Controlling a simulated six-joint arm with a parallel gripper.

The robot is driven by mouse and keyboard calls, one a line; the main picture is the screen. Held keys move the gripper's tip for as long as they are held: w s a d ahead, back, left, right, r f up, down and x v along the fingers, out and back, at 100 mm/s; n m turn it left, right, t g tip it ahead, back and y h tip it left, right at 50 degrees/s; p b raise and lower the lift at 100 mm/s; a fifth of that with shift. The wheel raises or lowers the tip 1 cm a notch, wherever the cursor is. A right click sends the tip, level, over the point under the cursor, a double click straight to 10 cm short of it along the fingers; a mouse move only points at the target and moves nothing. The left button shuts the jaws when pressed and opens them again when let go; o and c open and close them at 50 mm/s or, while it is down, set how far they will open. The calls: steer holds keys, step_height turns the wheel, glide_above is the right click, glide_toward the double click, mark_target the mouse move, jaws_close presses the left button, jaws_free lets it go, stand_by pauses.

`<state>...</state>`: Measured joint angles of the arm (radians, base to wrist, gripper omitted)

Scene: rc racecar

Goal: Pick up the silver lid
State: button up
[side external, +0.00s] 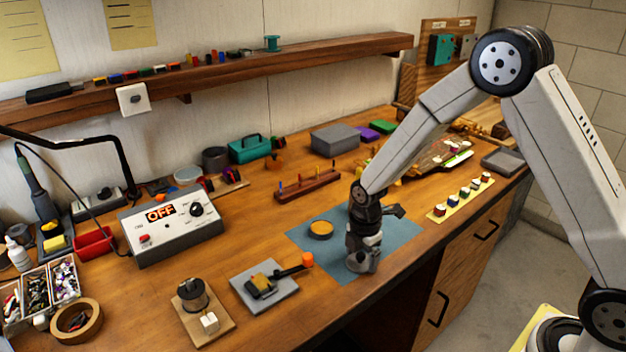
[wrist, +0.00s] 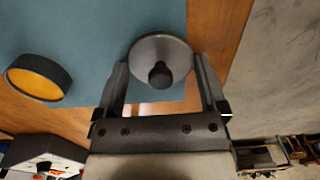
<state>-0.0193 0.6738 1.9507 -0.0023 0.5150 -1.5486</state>
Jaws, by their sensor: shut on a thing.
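The silver lid (wrist: 145,48) is a round grey disc with a black knob (wrist: 160,74) in its middle. In the side view my gripper (side external: 362,258) points down over the front part of the blue mat (side external: 405,232). The lid is mostly hidden there by the gripper, and I cannot tell whether it touches the mat. A round dark tin with an orange-yellow inside (side external: 320,229) stands on the mat to the gripper's left; it also shows in the wrist view (wrist: 36,82).
A grey plate with an orange-tipped tool (side external: 264,287) lies left of the mat. A brown rack (side external: 307,184) stands behind it. A yellow strip with several small parts (side external: 460,199) lies to the right. The table's front edge is close to my gripper.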

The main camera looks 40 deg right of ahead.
steer(key=shift+r, duration=0.1)
steer(key=shift+r, duration=0.85)
steer(key=s+r, duration=1.1)
steer(key=s, duration=0.3)
steer(key=shift+d, duration=0.1)
steer(key=shift+w, duration=0.1)
